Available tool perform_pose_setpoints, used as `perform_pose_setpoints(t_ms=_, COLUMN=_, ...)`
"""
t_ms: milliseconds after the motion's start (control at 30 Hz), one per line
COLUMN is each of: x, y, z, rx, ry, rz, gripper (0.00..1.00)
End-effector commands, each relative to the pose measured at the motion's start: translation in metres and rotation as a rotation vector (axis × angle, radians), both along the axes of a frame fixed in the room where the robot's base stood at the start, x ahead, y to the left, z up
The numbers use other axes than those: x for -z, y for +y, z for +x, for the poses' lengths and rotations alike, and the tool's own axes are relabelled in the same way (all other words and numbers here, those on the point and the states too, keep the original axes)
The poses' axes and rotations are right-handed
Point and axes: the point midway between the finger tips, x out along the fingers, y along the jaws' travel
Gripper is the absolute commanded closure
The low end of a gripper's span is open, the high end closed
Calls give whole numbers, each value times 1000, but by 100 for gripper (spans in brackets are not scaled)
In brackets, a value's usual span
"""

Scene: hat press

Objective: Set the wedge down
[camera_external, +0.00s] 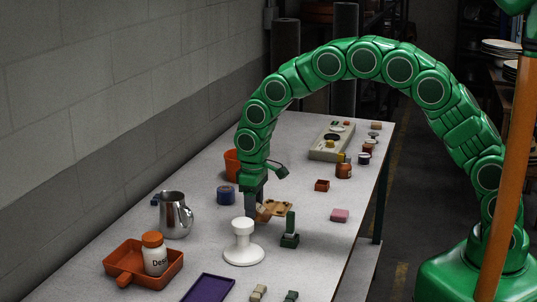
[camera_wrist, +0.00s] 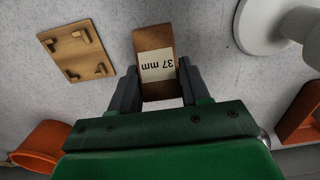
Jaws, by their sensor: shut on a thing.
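The wedge, a brown block with a white label reading 37 mm, shows in the wrist view (camera_wrist: 155,40) between the two dark fingers of my gripper (camera_wrist: 158,76). My gripper is shut on it. In the external view my gripper (camera_external: 254,212) points down over the middle of the table, and part of the wedge (camera_external: 264,212) shows beside the fingers. I cannot tell whether the wedge touches the table. A flat wooden plate with raised corner pieces (camera_wrist: 78,50) lies near it, and it also shows in the external view (camera_external: 282,207).
A white round-based stand (camera_external: 243,245) and an upright green piece (camera_external: 290,232) stand close by. A blue roll (camera_external: 226,196), a metal pitcher (camera_external: 174,215), an orange tray (camera_external: 120,262) with a bottle, and a pink block (camera_external: 340,215) surround the area. A purple tray (camera_external: 208,289) lies in front.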

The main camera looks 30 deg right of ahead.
Motion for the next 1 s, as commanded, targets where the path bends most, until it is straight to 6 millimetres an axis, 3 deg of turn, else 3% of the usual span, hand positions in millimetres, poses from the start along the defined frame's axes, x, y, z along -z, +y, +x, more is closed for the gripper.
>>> perform_pose_setpoints(t_ms=200, x=25, y=-1, z=-1, rx=-1, ry=2, rz=-2, gripper=84)
perform_pose_setpoints(t_ms=600, x=29, y=0, z=0, rx=0, ry=0, rz=0, gripper=84)
perform_pose_setpoints(t_ms=633, x=28, y=0, z=0, rx=0, ry=0, rz=0, gripper=49)
perform_pose_setpoints(t_ms=700, x=28, y=0, z=0, rx=0, ry=0, rz=0, gripper=38)
perform_pose_setpoints(t_ms=767, x=28, y=0, z=-1, rx=0, ry=0, rz=0, gripper=29)
perform_pose_setpoints(t_ms=1000, x=28, y=0, z=-1, rx=0, ry=0, rz=0, gripper=28)
